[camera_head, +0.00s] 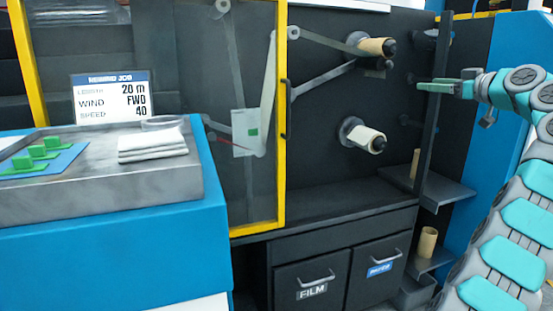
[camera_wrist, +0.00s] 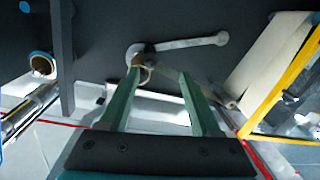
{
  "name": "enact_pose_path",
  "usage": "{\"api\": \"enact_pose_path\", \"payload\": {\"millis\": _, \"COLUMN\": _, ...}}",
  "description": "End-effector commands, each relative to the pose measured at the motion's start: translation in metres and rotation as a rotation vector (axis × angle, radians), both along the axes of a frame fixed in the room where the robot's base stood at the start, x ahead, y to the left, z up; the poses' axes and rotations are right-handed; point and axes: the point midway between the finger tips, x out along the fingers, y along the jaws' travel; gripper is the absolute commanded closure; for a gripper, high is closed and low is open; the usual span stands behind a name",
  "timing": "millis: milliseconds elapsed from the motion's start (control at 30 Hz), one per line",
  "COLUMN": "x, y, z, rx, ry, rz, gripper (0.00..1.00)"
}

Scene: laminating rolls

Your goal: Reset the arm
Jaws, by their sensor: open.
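My arm (camera_head: 505,200) rises along the right side of the head view and bends left at the top. My gripper (camera_head: 425,87) points left in front of the dark machine panel, near a dark upright post (camera_head: 430,110). In the wrist view my gripper (camera_wrist: 160,76) has its two green fingers apart, with no object clearly held between them. A grey lever-like part (camera_wrist: 185,43) with a round end lies beyond the fingertips. A tan ring-like piece shows by the left fingertip; I cannot tell whether it touches.
Two roll spindles (camera_head: 372,47) (camera_head: 365,138) stick out of the panel left of my gripper. A yellow-framed door (camera_head: 281,120) is further left. Shelves (camera_head: 445,190) with cardboard cores (camera_head: 427,242) stand below my gripper. A blue-sided bench (camera_head: 110,250) with a grey top is at left.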

Motion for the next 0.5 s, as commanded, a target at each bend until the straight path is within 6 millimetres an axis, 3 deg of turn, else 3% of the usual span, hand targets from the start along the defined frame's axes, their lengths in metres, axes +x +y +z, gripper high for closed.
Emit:
{"api": "enact_pose_path", "payload": {"millis": 267, "x": 0.009, "y": 0.060, "z": -0.016, "rx": 0.188, "ry": 0.207, "rz": 0.080, "gripper": 0.36}}
{"api": "enact_pose_path", "payload": {"millis": 500, "x": -0.007, "y": 0.144, "z": -0.053, "rx": 0.290, "ry": 0.461, "rz": 0.145, "gripper": 0.36}}
